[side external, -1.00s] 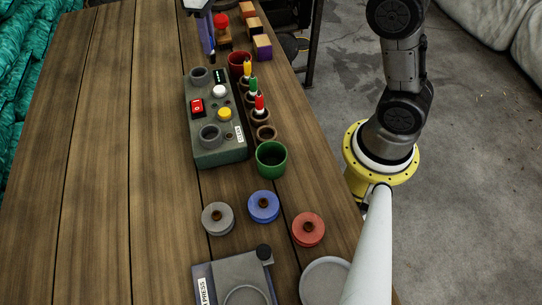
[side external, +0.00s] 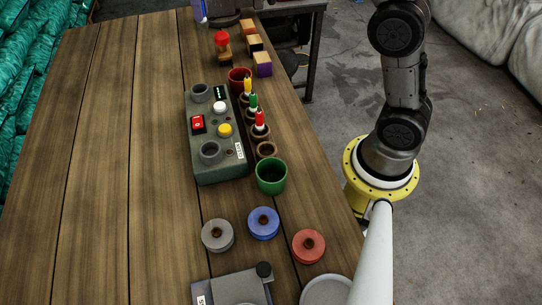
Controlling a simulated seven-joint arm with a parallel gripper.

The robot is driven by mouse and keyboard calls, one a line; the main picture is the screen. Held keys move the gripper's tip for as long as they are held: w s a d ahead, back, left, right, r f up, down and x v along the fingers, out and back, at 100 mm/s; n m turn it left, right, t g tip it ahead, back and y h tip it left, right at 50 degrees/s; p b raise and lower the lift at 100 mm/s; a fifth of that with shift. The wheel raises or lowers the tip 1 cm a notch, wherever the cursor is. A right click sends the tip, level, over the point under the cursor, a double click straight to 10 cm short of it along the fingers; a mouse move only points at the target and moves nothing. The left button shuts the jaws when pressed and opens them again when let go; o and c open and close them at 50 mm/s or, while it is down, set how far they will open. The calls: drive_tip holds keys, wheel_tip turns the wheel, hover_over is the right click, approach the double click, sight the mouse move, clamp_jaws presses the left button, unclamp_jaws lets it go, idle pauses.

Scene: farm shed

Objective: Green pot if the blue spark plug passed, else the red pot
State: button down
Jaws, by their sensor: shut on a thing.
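The blue spark plug (side external: 199,13) shows only in part at the top edge, above the table's far end. My gripper is almost wholly cut off there. The green pot (side external: 271,177) stands by the tester's near right corner and looks empty. The red pot (side external: 239,77) stands by the tester's far right corner, partly hidden behind the yellow plug. The grey-green tester (side external: 222,166) has two round sockets, a red switch (side external: 198,124), a white button (side external: 220,108), a yellow button (side external: 224,130) and a small dark display (side external: 220,92). The display's marks are too small to read.
A yellow plug (side external: 247,86), a green plug (side external: 253,102) and a red plug (side external: 260,120) stand in holders right of the tester. Grey, blue and red round pieces (side external: 263,222) lie in front. A red-topped stamp (side external: 222,42) and several blocks stand behind. The table's left is clear.

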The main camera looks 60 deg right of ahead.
wheel_tip(320, 180, up, 3)
drive_tip(key=shift+a+r, duration=0.1)
drive_tip(key=s+a+r, duration=0.1)
drive_tip(key=s+a, duration=1.2)
drive_tip(key=s, duration=0.2)
drive_tip(key=s+a+f, duration=0.1)
drive_tip(key=s+a, duration=0.2)
drive_tip(key=s, duration=0.9)
wheel_tip(320, 180, down, 12)
drive_tip(key=shift+r, duration=0.2)
drive_tip(key=shift+s, duration=0.1)
drive_tip(key=c, duration=0.7)
unclamp_jaws()
